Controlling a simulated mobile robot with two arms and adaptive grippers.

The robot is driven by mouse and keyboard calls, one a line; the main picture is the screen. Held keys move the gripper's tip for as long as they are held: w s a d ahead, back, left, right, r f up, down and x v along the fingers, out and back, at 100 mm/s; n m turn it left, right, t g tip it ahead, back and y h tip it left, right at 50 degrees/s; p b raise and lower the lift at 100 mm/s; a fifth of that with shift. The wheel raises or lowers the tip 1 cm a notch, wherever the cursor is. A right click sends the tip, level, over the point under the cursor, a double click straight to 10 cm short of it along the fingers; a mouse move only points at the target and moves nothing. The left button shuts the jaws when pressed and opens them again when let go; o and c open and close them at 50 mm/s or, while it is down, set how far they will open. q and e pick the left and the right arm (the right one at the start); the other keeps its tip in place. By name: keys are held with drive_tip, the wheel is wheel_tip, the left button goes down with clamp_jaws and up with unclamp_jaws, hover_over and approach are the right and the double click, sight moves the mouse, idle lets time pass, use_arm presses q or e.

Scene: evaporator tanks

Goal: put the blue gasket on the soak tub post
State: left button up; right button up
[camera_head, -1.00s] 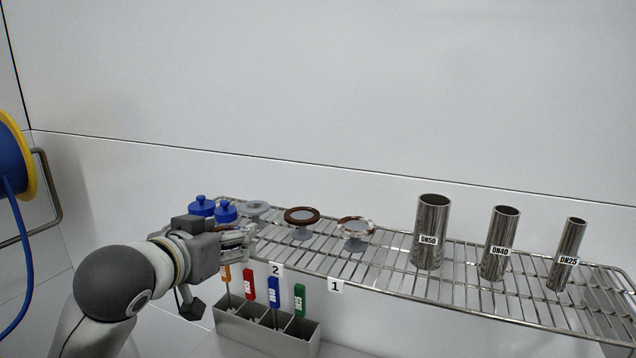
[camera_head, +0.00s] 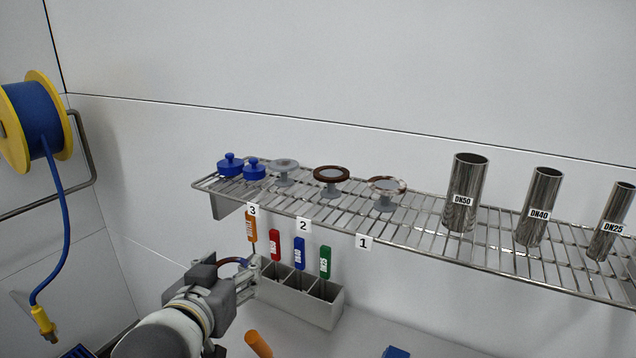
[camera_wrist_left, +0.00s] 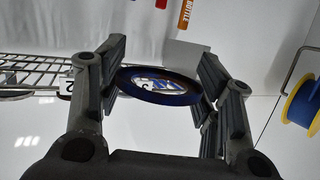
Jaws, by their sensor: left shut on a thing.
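My left gripper (camera_head: 243,278) is shut on a dark blue ring-shaped gasket (camera_wrist_left: 165,99), which shows between its fingers in the left wrist view. The ring's rim looks blue with a brownish tint, and a pale labelled centre shows through or on it. In the head view the gasket (camera_head: 232,261) is mostly hidden by the gripper, below the shelf and left of the tool holder. The soak tub post is not in view. My right gripper is not in view.
The wire shelf (camera_head: 420,232) carries blue-capped items, gaskets on posts and steel tubes. A grey holder (camera_head: 318,308) with coloured tags hangs just right of the gripper. A blue hose reel (camera_head: 38,118) is at left. An orange handle (camera_head: 258,344) shows at the bottom.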

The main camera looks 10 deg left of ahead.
use_arm(q)
drive_tip(key=s+d, duration=0.2)
drive_tip(key=d, duration=0.7)
drive_tip(key=s+d, duration=0.2)
drive_tip(key=d, duration=0.8)
